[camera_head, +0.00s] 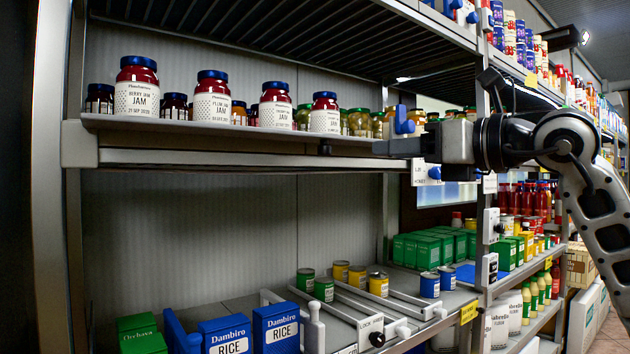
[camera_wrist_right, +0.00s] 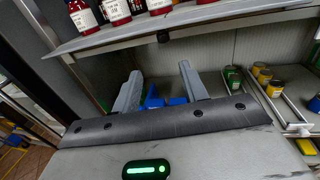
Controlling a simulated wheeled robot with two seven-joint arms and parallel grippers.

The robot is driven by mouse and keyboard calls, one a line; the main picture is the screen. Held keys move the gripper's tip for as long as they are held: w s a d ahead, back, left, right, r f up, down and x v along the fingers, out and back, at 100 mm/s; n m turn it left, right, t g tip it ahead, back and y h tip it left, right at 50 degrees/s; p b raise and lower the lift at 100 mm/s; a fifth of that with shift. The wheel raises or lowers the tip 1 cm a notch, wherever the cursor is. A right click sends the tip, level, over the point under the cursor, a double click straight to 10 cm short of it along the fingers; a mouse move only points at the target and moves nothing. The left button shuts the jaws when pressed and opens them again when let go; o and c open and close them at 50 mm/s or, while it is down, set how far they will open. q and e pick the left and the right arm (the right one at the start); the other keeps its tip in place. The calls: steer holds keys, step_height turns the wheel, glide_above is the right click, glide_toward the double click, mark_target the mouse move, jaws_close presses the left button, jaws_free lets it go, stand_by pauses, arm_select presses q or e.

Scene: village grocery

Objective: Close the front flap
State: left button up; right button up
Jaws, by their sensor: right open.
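I cannot pick out the front flap with certainty. At the bottom left of the head view, a slanted blue piece (camera_head: 180,333) stands beside a blue rice box (camera_head: 228,336); whether it is a flap I cannot tell. A second rice box (camera_head: 276,328) stands to its right. My right gripper (camera_head: 392,147) reaches in from the right at the height of the jam shelf. In the right wrist view its two fingers (camera_wrist_right: 160,86) are apart with nothing held, and blue shapes (camera_wrist_right: 155,98) show beyond them. My left gripper is not in view.
The jam shelf (camera_head: 240,128) holds jars along its front. Below, divider rails (camera_head: 350,305) and several cans stand on the lower shelf (camera_head: 235,305), with green boxes (camera_head: 425,246) behind right. A metal upright (camera_head: 50,180) bounds the left. The space between the shelves is open.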

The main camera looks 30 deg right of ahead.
steer(key=p, duration=0.4)
glide_toward(330, 150)
steer(key=x, duration=1)
steer(key=shift+p, duration=0.4)
steer(key=shift+w+a+f, duration=0.1)
steer(key=shift+w+f, duration=0.05)
steer(key=shift+w, duration=0.4)
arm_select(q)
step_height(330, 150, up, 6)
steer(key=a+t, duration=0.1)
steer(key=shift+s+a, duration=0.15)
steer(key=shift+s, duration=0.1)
arm_select(e)
steer(key=shift+w, duration=0.1)
jaws_close()
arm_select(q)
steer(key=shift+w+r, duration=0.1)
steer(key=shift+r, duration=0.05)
arm_select(e)
steer(key=shift+h, duration=0.3)
